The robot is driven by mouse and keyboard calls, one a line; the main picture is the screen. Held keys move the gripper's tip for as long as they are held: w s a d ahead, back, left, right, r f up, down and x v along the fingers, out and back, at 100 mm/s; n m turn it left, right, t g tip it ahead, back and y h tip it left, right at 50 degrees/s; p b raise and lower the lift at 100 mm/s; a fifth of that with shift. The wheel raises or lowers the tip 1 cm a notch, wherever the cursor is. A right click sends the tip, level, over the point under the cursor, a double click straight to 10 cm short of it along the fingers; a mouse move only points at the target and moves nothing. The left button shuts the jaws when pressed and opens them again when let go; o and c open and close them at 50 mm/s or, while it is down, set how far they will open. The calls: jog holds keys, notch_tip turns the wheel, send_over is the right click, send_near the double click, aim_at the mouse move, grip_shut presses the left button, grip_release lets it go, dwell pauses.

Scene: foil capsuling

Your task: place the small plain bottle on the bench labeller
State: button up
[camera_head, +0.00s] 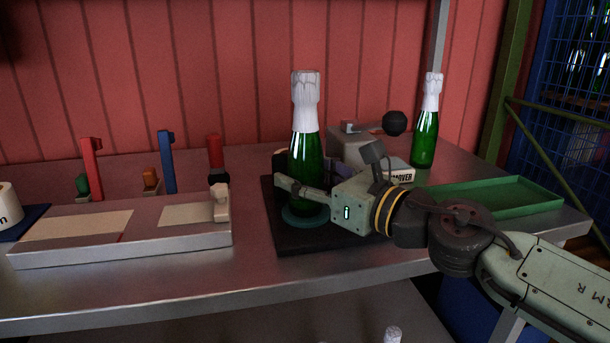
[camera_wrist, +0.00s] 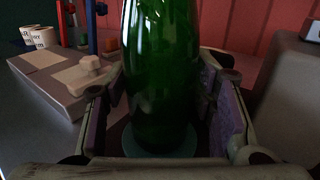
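A green bottle (camera_head: 305,142) with a white top stands upright on a round dark-green disc (camera_head: 306,221) on a black base plate (camera_head: 284,240). No label shows on its visible side. My gripper (camera_head: 305,192) is low around this bottle, one finger in front of it. In the wrist view the bottle (camera_wrist: 161,85) stands between the two finger pads of the gripper (camera_wrist: 164,105), which appear spread with narrow gaps at its sides. The disc (camera_wrist: 160,142) shows under it. A second white-topped green bottle (camera_head: 425,135) stands at the back right. Which device is the labeller is unclear.
A grey device (camera_head: 350,148) with a black-ball lever (camera_head: 394,123) stands behind my gripper. A green tray (camera_head: 505,196) lies to the right. A low metal block (camera_head: 135,243) with pale pads and a white roll (camera_head: 9,203) are at left. The bench front is clear.

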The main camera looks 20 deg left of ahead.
jog(key=shift+o, duration=1.2)
jog(key=shift+r, duration=0.15)
jog(key=b+v, duration=0.2)
jog(key=v, duration=1)
